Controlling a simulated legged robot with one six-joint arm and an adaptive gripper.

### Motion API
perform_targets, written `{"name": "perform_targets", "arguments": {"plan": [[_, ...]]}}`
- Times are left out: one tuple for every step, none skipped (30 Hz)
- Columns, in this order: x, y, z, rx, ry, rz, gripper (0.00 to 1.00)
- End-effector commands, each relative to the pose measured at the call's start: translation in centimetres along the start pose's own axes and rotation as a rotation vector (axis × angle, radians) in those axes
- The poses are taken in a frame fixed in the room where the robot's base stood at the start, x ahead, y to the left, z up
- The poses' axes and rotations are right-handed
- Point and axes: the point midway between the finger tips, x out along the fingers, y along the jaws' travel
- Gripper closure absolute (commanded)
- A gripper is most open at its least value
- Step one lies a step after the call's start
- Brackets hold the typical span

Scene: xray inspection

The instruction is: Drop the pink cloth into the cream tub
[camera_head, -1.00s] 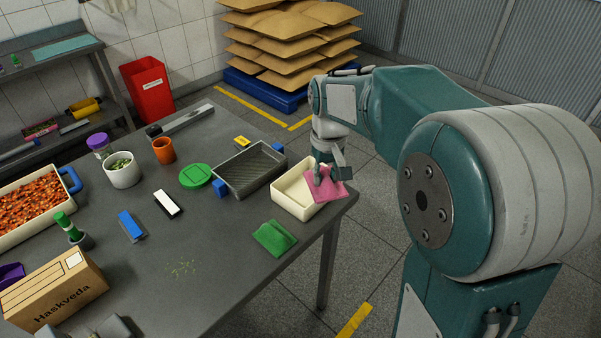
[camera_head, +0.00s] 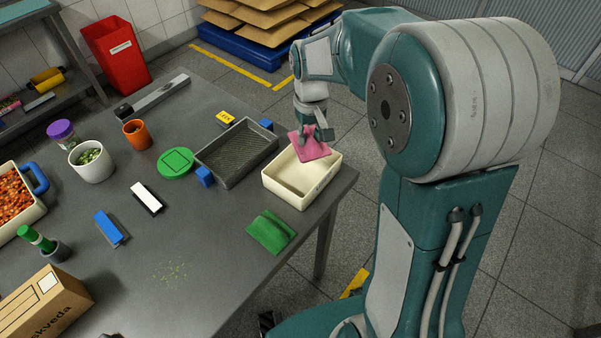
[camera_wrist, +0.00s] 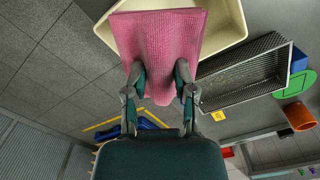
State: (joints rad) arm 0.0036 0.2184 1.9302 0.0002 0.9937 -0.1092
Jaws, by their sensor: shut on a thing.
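The pink cloth (camera_head: 309,145) is held by my gripper (camera_head: 315,132) above the back part of the cream tub (camera_head: 322,188). The tub is a shallow rectangular container at the right end of the grey table, and its visible inside is empty. In the wrist view, the pink cloth (camera_wrist: 160,40) hangs spread out past the fingertips of my gripper (camera_wrist: 160,85). There it covers part of the cream tub (camera_wrist: 232,22). The fingers are shut on the near edge of the cloth.
A grey ribbed tray (camera_head: 238,155) stands just left of the tub. A folded green cloth (camera_head: 270,232) lies in front of it. The table's right edge is close to the tub.

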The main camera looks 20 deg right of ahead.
Motion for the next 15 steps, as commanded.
{"name": "perform_targets", "arguments": {"plan": [[0.52,0.03,0.06,0.001,-0.003,-0.001,0.98],[0.72,0.02,0.06,0.001,-0.003,-0.001,0.98],[0.93,0.00,0.03,0.001,-0.001,0.000,0.98],[1.06,-0.03,0.02,0.000,-0.001,0.000,0.98],[1.16,-0.07,0.01,0.000,0.000,0.001,0.98],[1.27,-0.13,-0.01,0.000,0.000,0.001,0.98],[1.32,-0.14,-0.01,0.000,0.000,0.001,0.98],[1.35,-0.15,-0.01,0.000,0.000,0.001,0.98],[1.37,-0.15,-0.01,0.000,0.000,0.001,0.98],[1.37,-0.15,-0.02,0.000,0.000,0.001,0.98],[1.36,-0.15,-0.02,0.000,0.000,0.001,0.98],[1.36,-0.15,-0.02,0.000,0.000,0.001,0.98],[1.36,-0.15,-0.02,0.000,0.000,0.001,0.98],[1.36,-0.15,-0.02,0.000,0.000,0.001,0.98],[1.35,-0.15,-0.01,0.000,0.000,0.001,0.47]]}}
